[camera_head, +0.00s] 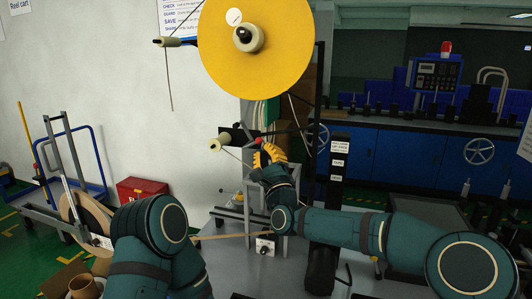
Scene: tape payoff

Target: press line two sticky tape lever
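A large yellow tape reel (279,55) is mounted high at the centre on a pale hub. Below it is a black bracket (238,133) with a pale roller (215,145) at its left end and a small red part (257,141), which may be the lever's knob. My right gripper (268,154), yellow and black, is just below and right of the red part, touching or very close to it. Its fingers are too small to tell open or shut. My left arm (150,240) is at the lower left; its gripper is not visible.
A grey metal stand (235,215) is below the bracket. A black post (338,175) with white labels stands to the right. A blue cabinet bench (410,155) runs behind. A red box (140,189) and a cart (70,185) are at the left.

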